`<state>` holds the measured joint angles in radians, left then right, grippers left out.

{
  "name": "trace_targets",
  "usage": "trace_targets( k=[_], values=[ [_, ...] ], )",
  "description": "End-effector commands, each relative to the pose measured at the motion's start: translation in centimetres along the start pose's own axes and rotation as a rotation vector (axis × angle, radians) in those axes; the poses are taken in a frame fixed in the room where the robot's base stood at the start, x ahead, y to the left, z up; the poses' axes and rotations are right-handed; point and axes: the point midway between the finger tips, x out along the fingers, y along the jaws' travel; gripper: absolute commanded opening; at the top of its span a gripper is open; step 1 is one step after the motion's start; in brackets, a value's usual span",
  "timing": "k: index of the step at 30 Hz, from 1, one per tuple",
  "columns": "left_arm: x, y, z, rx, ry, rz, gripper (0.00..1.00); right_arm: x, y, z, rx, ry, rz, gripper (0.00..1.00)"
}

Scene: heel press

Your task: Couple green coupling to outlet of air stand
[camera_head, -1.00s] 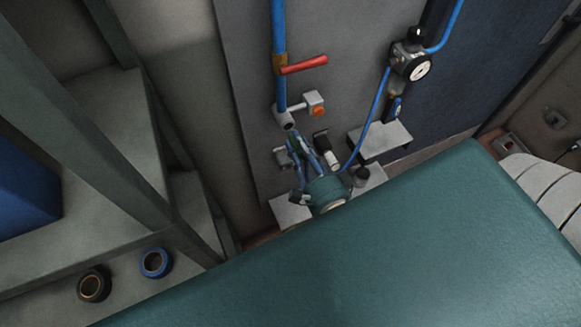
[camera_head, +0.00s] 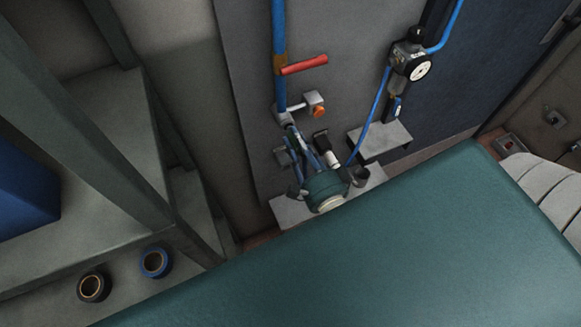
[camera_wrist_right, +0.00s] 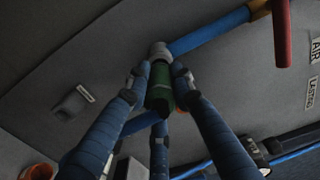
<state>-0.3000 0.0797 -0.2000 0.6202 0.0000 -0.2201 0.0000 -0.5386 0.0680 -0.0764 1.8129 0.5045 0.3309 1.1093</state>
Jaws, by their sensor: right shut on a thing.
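The green coupling (camera_wrist_right: 159,88) is between the fingers of my right gripper (camera_wrist_right: 157,78), which is shut on it. In the right wrist view its upper end meets the grey metal outlet (camera_wrist_right: 160,50) at the end of the blue air pipe (camera_wrist_right: 208,31); I cannot tell whether it is seated. In the head view my right gripper (camera_head: 291,131) is just below the outlet (camera_head: 283,117), on the pipe's lower end, and its fingers hide the coupling. My left gripper is not in view.
A regulator with a gauge (camera_head: 412,65) and a thin blue hose (camera_head: 380,105) is further right. Two tape rolls (camera_head: 155,262) (camera_head: 94,287) lie lower left.

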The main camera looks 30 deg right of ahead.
Motion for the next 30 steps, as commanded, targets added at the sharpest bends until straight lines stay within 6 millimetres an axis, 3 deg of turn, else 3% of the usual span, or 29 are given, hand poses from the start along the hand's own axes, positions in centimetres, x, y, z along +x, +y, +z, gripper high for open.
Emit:
trace_targets(
  k=[29,30],
  values=[
    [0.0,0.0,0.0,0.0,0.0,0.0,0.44,2.0,-0.1,0.0,0.0,0.001,-0.002,0.0],
    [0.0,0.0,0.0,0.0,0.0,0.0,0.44,2.0,-0.1,0.0,0.0,0.001,-0.002,0.27]
  ],
)
